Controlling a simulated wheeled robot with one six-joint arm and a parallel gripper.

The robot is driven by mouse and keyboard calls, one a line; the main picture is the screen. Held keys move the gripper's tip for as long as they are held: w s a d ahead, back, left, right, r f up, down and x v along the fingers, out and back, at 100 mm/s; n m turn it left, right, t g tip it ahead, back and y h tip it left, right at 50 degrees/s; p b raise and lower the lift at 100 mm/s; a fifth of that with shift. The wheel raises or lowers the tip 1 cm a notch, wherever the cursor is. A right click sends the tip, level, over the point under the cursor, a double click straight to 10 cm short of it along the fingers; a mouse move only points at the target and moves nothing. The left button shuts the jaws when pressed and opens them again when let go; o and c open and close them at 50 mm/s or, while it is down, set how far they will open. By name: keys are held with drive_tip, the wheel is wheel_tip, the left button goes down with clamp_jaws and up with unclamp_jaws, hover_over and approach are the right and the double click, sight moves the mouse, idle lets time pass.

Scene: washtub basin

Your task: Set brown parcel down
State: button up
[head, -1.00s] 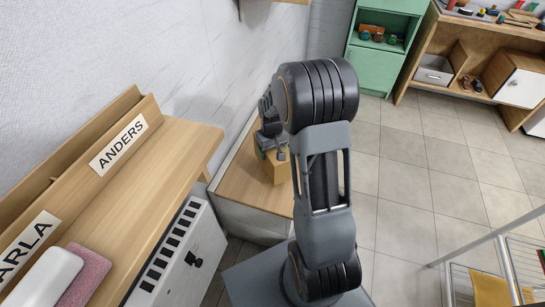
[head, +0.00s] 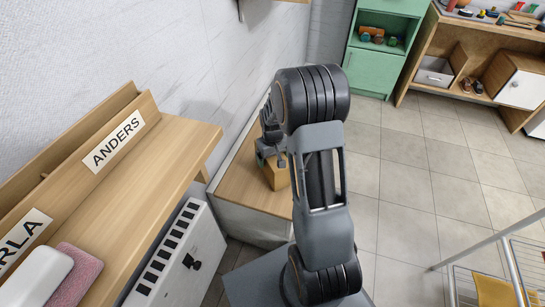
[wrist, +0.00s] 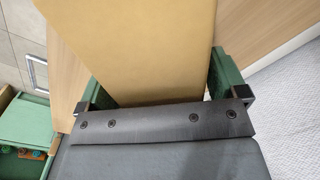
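The brown parcel (head: 277,177) is a plain box at the wooden top of a low bench (head: 240,185), near its right end. Its lower edge looks at or just above the bench top; I cannot tell if it touches. My gripper (head: 270,158) is over the parcel's top, partly hidden behind my arm. In the wrist view the parcel (wrist: 145,45) fills the space between the two green fingers of my gripper (wrist: 160,95), with no clear gap on either side.
A wooden shelf with name labels (head: 113,140) stands at near left, over a white slotted cabinet (head: 175,255). The white wall (head: 170,50) runs behind the bench. A green cupboard (head: 370,70) and open wooden shelving (head: 450,45) stand beyond clear floor. A wire rack (head: 510,260) is at lower right.

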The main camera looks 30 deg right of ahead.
drive_tip(key=shift+o, duration=0.5)
wheel_tip(320, 180, up, 12)
drive_tip(key=p, duration=0.3)
drive_tip(key=shift+f+p, duration=0.15)
drive_tip(key=shift+p, duration=0.25)
drive_tip(key=shift+s+a+r, duration=0.1)
drive_tip(key=shift+r, duration=0.25)
drive_tip(key=s+a+r+t, duration=0.1)
drive_tip(key=s+a+r, duration=0.3)
drive_tip(key=s, duration=0.4)
drive_tip(key=s+a+r+t, duration=0.1)
drive_tip(key=s+a+r, duration=0.3)
drive_tip(key=s, duration=0.4)
drive_tip(key=shift+a+r+t, duration=0.4)
drive_tip(key=shift+a, duration=0.3)
drive_tip(key=shift+r, duration=0.1)
